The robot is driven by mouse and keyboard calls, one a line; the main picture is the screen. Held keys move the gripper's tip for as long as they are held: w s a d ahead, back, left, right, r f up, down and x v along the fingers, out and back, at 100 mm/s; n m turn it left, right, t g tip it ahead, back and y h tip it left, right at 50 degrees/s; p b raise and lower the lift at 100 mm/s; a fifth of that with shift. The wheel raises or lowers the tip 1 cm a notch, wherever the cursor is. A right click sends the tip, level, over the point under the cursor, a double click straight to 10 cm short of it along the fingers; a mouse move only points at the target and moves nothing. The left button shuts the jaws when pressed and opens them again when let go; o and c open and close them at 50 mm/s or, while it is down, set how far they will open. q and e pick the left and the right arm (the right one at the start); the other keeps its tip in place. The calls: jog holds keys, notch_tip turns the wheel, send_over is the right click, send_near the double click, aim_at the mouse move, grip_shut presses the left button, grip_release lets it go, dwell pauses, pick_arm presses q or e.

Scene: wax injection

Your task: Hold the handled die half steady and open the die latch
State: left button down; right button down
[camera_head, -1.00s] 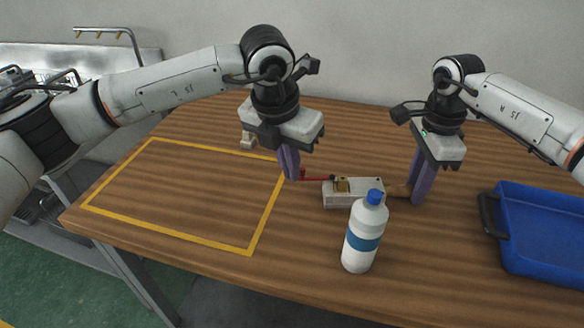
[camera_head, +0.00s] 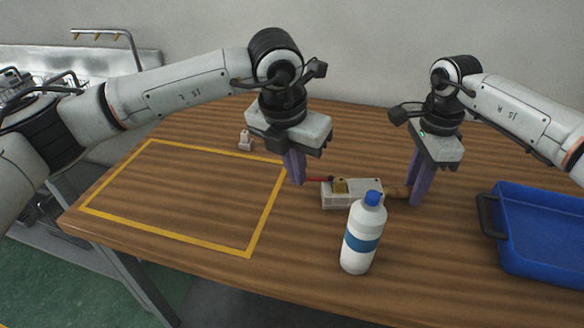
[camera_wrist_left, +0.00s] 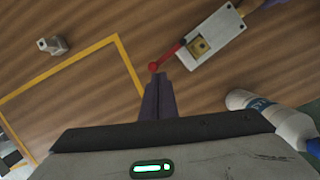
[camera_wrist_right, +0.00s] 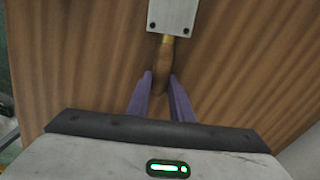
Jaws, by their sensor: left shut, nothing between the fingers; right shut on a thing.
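The die (camera_head: 340,200) is a pale metal block on the table, with a brass piece (camera_wrist_left: 200,47) on its top. A red latch lever (camera_head: 318,180) sticks out from its left side and ends in a red knob (camera_wrist_left: 153,67). My left gripper (camera_head: 299,184) is shut and empty, its fingertips right beside the knob; I cannot tell whether they touch it. The fingers hide the knob in the head view. My right gripper (camera_head: 416,204) is shut on the wooden handle (camera_wrist_right: 165,62) at the die's right end, also seen in the head view (camera_head: 396,192).
A white bottle with a blue cap (camera_head: 363,235) stands just in front of the die. A blue tray (camera_head: 545,255) is at the right. A yellow outlined area (camera_head: 165,231) is empty at the left. A small grey object (camera_head: 245,141) stands behind it.

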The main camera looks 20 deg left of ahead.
pick_arm(q)
jog(key=s+a, duration=0.1)
jog(key=s, duration=0.1)
jog(key=s+a, duration=0.1)
jog(key=shift+s+a, duration=0.15)
jog(key=shift+s, duration=0.25)
jog(key=v, duration=0.9)
jog(key=shift+r, duration=0.5)
jog(key=shift+w+a, duration=0.1)
jog(key=shift+a, duration=0.05)
pick_arm(e)
jog(key=c, duration=1.5)
grip_release()
